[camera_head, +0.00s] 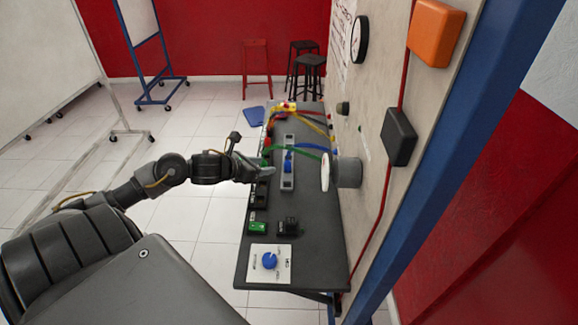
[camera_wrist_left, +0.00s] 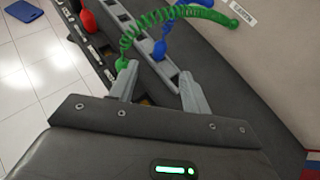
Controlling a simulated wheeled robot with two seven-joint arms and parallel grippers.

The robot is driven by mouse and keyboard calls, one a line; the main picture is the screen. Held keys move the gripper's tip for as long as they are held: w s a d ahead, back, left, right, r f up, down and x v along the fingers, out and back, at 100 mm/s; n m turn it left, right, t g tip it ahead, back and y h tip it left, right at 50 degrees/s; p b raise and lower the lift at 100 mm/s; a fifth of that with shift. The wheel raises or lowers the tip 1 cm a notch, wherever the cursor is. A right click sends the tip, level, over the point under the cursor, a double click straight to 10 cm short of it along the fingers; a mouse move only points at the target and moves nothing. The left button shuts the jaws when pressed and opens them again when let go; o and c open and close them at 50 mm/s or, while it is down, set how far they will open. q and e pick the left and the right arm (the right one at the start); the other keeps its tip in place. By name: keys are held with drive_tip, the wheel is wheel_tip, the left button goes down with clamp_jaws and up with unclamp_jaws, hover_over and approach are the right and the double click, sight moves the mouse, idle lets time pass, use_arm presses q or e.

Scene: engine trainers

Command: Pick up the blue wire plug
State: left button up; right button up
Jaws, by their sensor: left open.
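The blue wire plug (camera_head: 288,166) stands on a light grey socket strip (camera_head: 287,184) on the dark bench. In the left wrist view the blue plug (camera_wrist_left: 160,48) shows beyond my fingertips, by the grey strip (camera_wrist_left: 143,40), and its blue wire leads up to the right. My left gripper (camera_head: 269,172) is over the bench, just left of the blue plug. In the left wrist view its two fingers (camera_wrist_left: 157,76) are apart with no plug between them. A green coiled wire (camera_wrist_left: 165,14) crosses in front of the blue one. My right gripper is not in view.
A green plug (camera_wrist_left: 121,63) is close to the left fingertip, and a red plug (camera_wrist_left: 88,20) stands farther left. Green and black blocks and a blue knob (camera_head: 269,261) are on the near bench. A wall panel (camera_head: 372,70) bounds the right side.

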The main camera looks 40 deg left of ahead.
sight(285, 164)
use_arm(q)
drive_tip(key=p+x, duration=0.1)
drive_tip(key=x, duration=0.3)
drive_tip(key=shift+w, duration=0.3)
drive_tip(key=shift+w+d+f, duration=0.1)
drive_tip(key=shift+w+f, duration=0.2)
drive_tip(key=shift+w, duration=0.05)
drive_tip(key=shift+w+p, duration=0.2)
drive_tip(key=shift+p, duration=0.15)
drive_tip(key=p+x, duration=0.2)
drive_tip(key=x, duration=0.2)
drive_tip(key=shift+w+d+f, duration=0.1)
drive_tip(key=shift+w+f, duration=0.25)
drive_tip(key=shift+c, duration=0.5)
clamp_jaws()
